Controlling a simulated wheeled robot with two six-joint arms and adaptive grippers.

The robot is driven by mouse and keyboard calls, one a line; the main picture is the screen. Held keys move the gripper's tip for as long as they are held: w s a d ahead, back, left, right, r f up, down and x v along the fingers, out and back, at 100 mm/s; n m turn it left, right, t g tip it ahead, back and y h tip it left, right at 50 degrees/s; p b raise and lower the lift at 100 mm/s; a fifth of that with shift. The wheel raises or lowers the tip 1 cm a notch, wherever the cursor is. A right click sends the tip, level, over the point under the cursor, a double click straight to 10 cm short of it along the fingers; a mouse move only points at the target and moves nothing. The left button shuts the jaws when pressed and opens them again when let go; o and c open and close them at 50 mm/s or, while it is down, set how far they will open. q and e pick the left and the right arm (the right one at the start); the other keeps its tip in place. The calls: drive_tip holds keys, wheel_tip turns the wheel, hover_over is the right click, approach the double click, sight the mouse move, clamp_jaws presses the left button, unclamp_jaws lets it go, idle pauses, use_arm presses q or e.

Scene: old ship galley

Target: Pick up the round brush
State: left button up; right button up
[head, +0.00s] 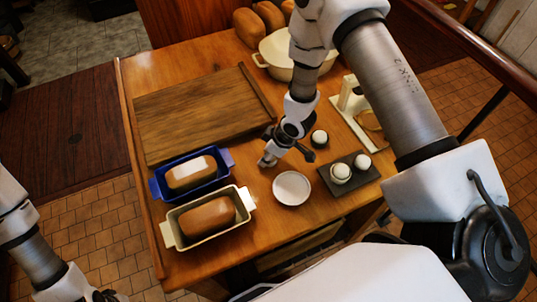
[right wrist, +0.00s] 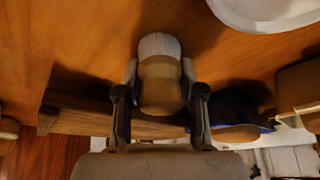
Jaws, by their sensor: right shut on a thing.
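The round brush (right wrist: 160,68) has pale bristles and a light wooden body. In the right wrist view it sits between the two fingers of my right gripper (right wrist: 160,85), which is shut on it. In the head view my right gripper (head: 270,157) is over the table, just left of and behind the small white dish. The brush is mostly hidden there by the gripper. I cannot tell whether the brush touches the table. My left gripper (head: 106,296) shows only partly at the bottom left edge, away from the table.
A blue loaf pan (head: 157,190) and a cream loaf pan (head: 168,236) hold loaves at left. A cutting board (head: 200,112) lies behind. The white dish (head: 291,188), dark tray (head: 330,183) and cream pot (head: 275,62) stand nearby.

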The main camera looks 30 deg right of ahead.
drive_tip(key=shift+w+r+b, duration=0.1)
drive_tip(key=shift+r+b, duration=0.25)
drive_tip(key=shift+r, duration=0.05)
wheel_tip(320, 180, up, 2)
drive_tip(key=shift+r+b, duration=0.15)
drive_tip(key=shift+b, duration=0.4)
drive_tip(key=s+b, duration=0.1)
drive_tip(key=s, duration=0.2)
drive_tip(key=s+b, duration=0.2)
drive_tip(key=s, duration=0.2)
drive_tip(key=s+a+r+b, duration=0.1)
drive_tip(key=s+b, duration=0.1)
drive_tip(key=s, duration=0.2)
drive_tip(key=shift+s, duration=0.15)
drive_tip(key=p, duration=0.1)
drive_tip(key=r+p, duration=0.1)
drive_tip(key=p, duration=0.1)
drive_tip(key=shift+s+r, duration=0.25)
drive_tip(key=s+p, duration=0.3)
drive_tip(key=p, duration=0.3)
drive_tip(key=shift+s+a+f, duration=0.1)
drive_tip(key=shift+s, duration=0.05)
drive_tip(key=shift+s+f+p, duration=0.2)
drive_tip(key=shift+s+p, duration=0.15)
drive_tip(key=shift+s, duration=0.2)
